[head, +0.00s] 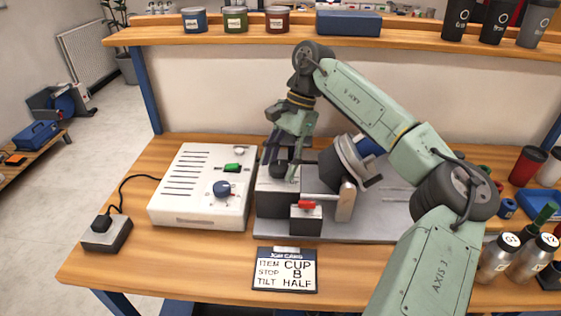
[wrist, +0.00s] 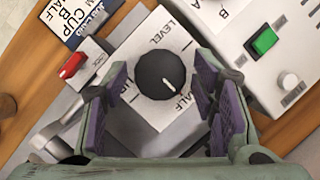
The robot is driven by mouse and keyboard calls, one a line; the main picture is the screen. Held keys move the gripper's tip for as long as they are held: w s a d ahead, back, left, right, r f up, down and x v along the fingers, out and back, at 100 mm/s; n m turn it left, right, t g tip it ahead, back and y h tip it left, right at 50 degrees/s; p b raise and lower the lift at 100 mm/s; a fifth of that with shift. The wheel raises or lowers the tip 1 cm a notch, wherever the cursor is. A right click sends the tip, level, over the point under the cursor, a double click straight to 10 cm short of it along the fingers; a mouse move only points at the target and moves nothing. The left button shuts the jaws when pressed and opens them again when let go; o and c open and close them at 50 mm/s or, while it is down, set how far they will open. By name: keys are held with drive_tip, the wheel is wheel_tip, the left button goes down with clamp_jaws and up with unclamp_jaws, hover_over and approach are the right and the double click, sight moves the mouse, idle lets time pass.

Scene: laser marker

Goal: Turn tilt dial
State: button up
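The tilt dial (wrist: 160,76) is a black round knob on a pale plate marked LEVEL and HALF, with a third label partly hidden by a finger. Its white pointer line points toward the lower right, roughly at HALF. My gripper (wrist: 161,72) is open, with one purple-padded finger on each side of the dial and visible gaps between. In the head view my gripper (head: 286,150) points down over the dial (head: 280,169) on the grey fixture. The card (head: 285,270) reads ITEM CUP, STOP B, TILT HALF.
A red lock lever (head: 306,205) sits in front of the dial. The tilted round holder (head: 352,160) is close on the right.

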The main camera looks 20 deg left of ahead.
drive_tip(key=shift+o, duration=0.3)
drive_tip(key=v, duration=1.2)
drive_tip(key=shift+w, duration=0.1)
wheel_tip(320, 180, up, 7)
drive_tip(key=shift+p, duration=0.4)
idle(0.3)
